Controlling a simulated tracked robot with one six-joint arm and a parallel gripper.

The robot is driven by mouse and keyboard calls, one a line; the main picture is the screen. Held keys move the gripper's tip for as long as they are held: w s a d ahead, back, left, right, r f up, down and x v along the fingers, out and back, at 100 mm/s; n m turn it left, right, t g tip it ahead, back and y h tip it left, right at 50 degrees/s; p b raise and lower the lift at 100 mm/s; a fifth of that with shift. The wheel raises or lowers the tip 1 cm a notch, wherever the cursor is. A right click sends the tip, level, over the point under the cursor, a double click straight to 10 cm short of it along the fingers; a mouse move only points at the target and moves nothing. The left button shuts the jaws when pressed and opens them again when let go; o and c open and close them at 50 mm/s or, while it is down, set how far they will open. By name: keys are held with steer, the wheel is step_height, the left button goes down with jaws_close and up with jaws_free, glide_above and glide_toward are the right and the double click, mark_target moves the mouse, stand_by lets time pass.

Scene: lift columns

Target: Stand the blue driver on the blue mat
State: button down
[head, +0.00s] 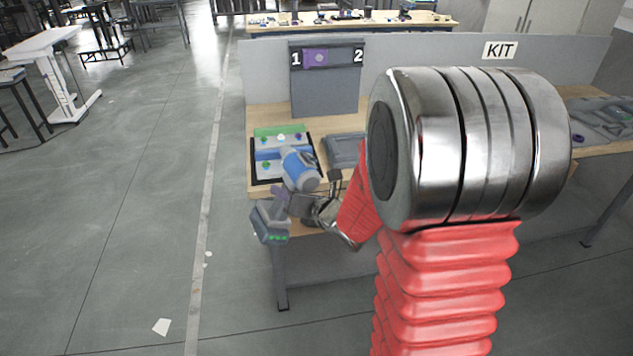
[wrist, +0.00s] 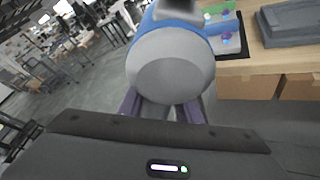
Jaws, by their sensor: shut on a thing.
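The blue driver (head: 299,168), blue with grey ends, is held tilted in my gripper (head: 287,197). In the wrist view the driver (wrist: 170,68) shows its rounded grey end close to the camera, with a blue band behind. The purple fingers of my gripper (wrist: 163,107) are shut on it, one on each side. The blue mat (head: 264,154) is a strip on a black-edged board on the bench, beside the driver in the head view and partly hidden by it. The driver is nearer the camera; I cannot tell its height above the board.
A grey tray (head: 345,150) sits right of the board. An upright grey panel (head: 325,80) marked 1 and 2 stands behind. My red arm hides part of the bench (head: 260,117).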

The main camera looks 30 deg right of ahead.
steer(key=shift+n+y, duration=0.8)
steer(key=shift+y, duration=0.1)
steer(key=a, duration=0.3)
steer(key=a+f, duration=0.1)
steer(key=a, duration=0.2)
steer(key=a+f, duration=0.1)
steer(key=a, duration=0.2)
steer(key=shift+s+a, duration=0.1)
steer(key=shift+a, duration=0.25)
